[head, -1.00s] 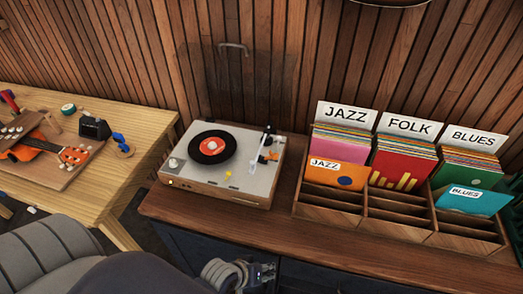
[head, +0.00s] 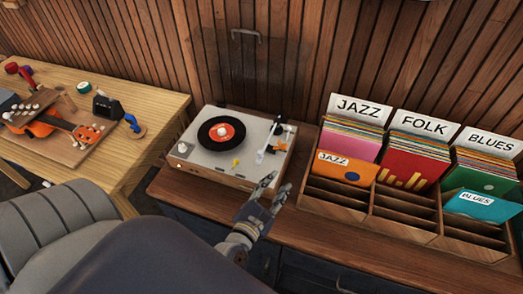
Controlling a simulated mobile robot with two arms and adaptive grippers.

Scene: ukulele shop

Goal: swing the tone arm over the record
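The turntable (head: 200,160) stands on the brown wooden counter, with a black record (head: 210,141) with a red label on its platter. The tone arm (head: 267,143) is at the right of the deck, clear of the record, its head end toward the front. An orange part (head: 280,146) sits beside it. My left gripper (head: 277,181) is by the turntable's front right corner, in front of the tone arm. Its two fingers are apart with nothing between them. Whether it touches the turntable is hard to tell. My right gripper is out of view.
A clear lid with a handle (head: 246,32) stands raised behind the deck. A wooden record rack (head: 340,202) with JAZZ, FOLK and BLUES records is close on the right. At the left, a light wooden table (head: 120,168) holds a ukulele (head: 60,126) and tools.

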